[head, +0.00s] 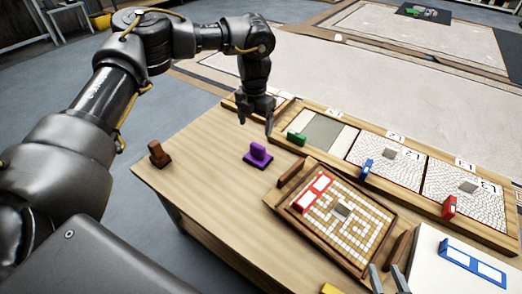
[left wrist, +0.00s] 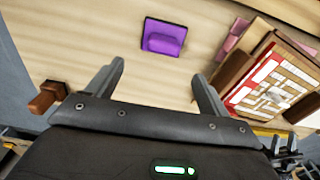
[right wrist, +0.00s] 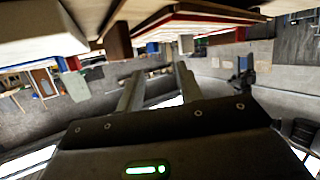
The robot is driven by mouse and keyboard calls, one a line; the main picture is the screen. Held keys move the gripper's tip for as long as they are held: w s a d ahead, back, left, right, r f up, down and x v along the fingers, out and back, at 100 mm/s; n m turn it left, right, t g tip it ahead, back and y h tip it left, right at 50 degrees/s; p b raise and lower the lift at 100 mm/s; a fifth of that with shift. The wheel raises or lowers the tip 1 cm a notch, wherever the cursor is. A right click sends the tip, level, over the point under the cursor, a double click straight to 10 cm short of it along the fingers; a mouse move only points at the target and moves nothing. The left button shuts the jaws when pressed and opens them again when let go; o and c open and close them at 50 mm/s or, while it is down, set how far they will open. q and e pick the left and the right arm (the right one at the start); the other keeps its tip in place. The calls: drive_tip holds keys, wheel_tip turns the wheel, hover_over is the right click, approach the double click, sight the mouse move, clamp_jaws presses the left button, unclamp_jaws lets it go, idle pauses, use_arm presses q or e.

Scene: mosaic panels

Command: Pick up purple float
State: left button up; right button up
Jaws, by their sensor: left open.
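The purple float (head: 258,155) stands on the wooden table, a flat purple plate with a raised handle. It also shows in the left wrist view (left wrist: 163,38), beyond and between the fingertips. My left gripper (head: 257,112) is open and empty, pointing down above the table, behind the float in the head view. It is apart from the float. In the left wrist view its two fingers (left wrist: 158,78) are spread wide. My right gripper (head: 388,280) is at the lower right of the head view; in the right wrist view its fingers (right wrist: 157,80) are apart with nothing between them.
A brown wooden float (head: 159,153) stands at the table's left corner. A green float (head: 297,138) sits by the rear panels. A framed mosaic tray (head: 388,215) with red pieces lies right of the purple float. Bare tabletop surrounds the purple float.

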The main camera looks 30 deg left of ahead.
sight(258, 145)
use_arm(q)
drive_tip(key=f, duration=0.3)
drive_tip(key=f+b, duration=0.1)
drive_tip(key=f, duration=0.1)
drive_tip(key=shift+d, duration=0.3)
drive_tip(key=shift+w+f+b, duration=0.2)
drive_tip(key=shift+f+b, duration=0.5)
drive_tip(key=shift+f, duration=2.2)
drive_tip(key=c, duration=1.2)
use_arm(e)
drive_tip(key=s+a+r+n+t+y, duration=0.1)
drive_tip(key=a+r+t+y, duration=0.3)
drive_tip(key=r, duration=0.4)
drive_tip(key=shift+a+n+y, duration=0.25)
drive_tip(key=shift+n+y, duration=0.15)
use_arm(q)
drive_tip(key=shift+o, duration=0.2)
drive_tip(key=shift+r, duration=0.1)
use_arm(e)
drive_tip(key=shift+r, duration=0.15)
